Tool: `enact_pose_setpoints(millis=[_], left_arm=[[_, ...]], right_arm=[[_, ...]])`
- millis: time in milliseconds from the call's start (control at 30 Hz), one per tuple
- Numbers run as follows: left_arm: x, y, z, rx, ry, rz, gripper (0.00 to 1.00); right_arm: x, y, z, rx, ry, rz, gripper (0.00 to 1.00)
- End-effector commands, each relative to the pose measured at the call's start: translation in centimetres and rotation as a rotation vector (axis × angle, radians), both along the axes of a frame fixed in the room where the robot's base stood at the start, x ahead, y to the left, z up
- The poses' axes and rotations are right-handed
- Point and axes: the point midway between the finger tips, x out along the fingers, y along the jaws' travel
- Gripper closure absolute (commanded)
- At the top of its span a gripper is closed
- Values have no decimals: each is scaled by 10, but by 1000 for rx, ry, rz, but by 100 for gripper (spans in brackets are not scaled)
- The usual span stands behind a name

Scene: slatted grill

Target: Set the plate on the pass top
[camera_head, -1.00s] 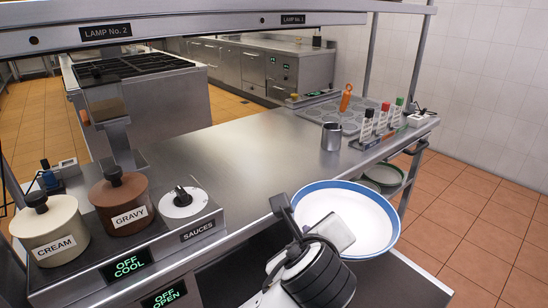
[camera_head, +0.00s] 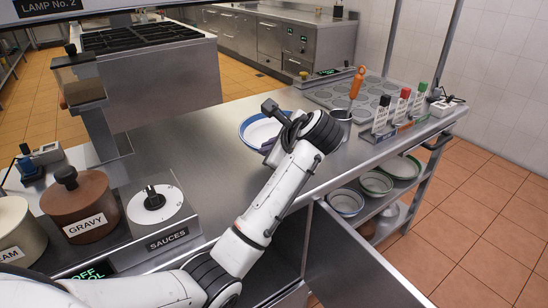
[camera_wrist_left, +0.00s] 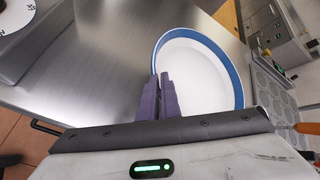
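The white plate with a blue rim (camera_head: 260,131) is over the steel pass top (camera_head: 205,150), partly hidden behind my left arm in the head view. I cannot tell whether its base touches the steel. In the left wrist view the plate (camera_wrist_left: 203,75) lies across the middle right. My left gripper (camera_wrist_left: 158,82) has its dark fingers close together on the plate's near-left rim. In the head view the left gripper (camera_head: 270,135) is mostly hidden by its own wrist. My right gripper is not in view.
A metal cup (camera_head: 341,122) and a rack of bottles with red and green caps (camera_head: 402,107) stand right of the plate. Gravy pot (camera_head: 82,207) and sauces unit (camera_head: 155,208) stand at left. Bowls (camera_head: 375,183) sit on a shelf below. Bare steel lies left of the plate.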

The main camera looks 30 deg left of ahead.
Motion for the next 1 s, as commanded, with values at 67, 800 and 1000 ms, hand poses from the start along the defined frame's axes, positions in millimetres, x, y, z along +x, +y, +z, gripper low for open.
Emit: enact_pose_setpoints(millis=[67, 800, 1000], left_arm=[[0, 0, -14, 2, -4, 0, 100], [1, 0, -72, 2, -9, 0, 100], [0, 0, -77, 0, -1, -1, 88]], right_arm=[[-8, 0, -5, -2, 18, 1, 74], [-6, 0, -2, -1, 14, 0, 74], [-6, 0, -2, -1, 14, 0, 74]])
